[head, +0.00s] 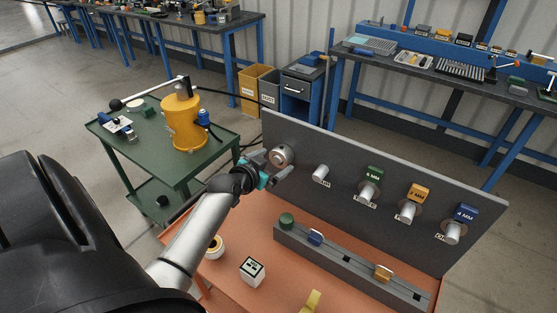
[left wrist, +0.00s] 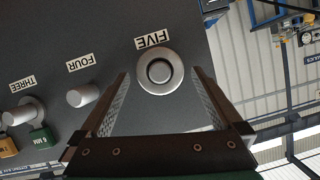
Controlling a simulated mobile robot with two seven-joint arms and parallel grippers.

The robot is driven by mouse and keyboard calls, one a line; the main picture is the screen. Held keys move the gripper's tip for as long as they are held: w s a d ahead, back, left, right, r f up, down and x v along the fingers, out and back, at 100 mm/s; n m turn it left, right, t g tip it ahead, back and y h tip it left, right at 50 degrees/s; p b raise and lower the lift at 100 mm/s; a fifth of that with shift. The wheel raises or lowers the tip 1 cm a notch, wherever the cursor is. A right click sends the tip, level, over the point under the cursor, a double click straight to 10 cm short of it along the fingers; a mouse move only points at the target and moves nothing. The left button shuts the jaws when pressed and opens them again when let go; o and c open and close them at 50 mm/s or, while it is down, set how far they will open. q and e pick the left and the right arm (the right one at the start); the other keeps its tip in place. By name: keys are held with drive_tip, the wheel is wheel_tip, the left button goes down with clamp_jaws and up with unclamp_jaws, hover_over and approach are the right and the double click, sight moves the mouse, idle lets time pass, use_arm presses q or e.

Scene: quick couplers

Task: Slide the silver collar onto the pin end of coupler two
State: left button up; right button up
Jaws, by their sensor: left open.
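A silver collar (left wrist: 172,86) sits around the pin at the label FIVE on the grey panel; it also shows at the panel's left end in the head view (head: 281,153). My left gripper (left wrist: 160,76) is open, with its fingers on either side of the collar in the picture; I cannot tell whether they touch it. It shows in the head view (head: 274,164) too. Coupler two (head: 406,213) sticks out of the panel below an orange tag (head: 419,192). The pin FOUR (left wrist: 83,95) is bare. My right gripper is not in view.
Coupler three (head: 367,191) has a green tag and the rightmost coupler (head: 454,232) a blue one. A grey rail (head: 345,262) with coloured pieces lies below the panel on the orange bench. A white cube (head: 252,270) lies in front. A green cart (head: 163,165) stands left.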

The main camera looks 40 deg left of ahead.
sight(277, 160)
use_arm(q)
drive_tip(key=shift+b+x, duration=0.3)
drive_tip(key=shift+x, duration=1.3)
drive_tip(key=c, duration=1.5)
drive_tip(key=o, duration=1)
drive_tip(key=c, duration=0.9)
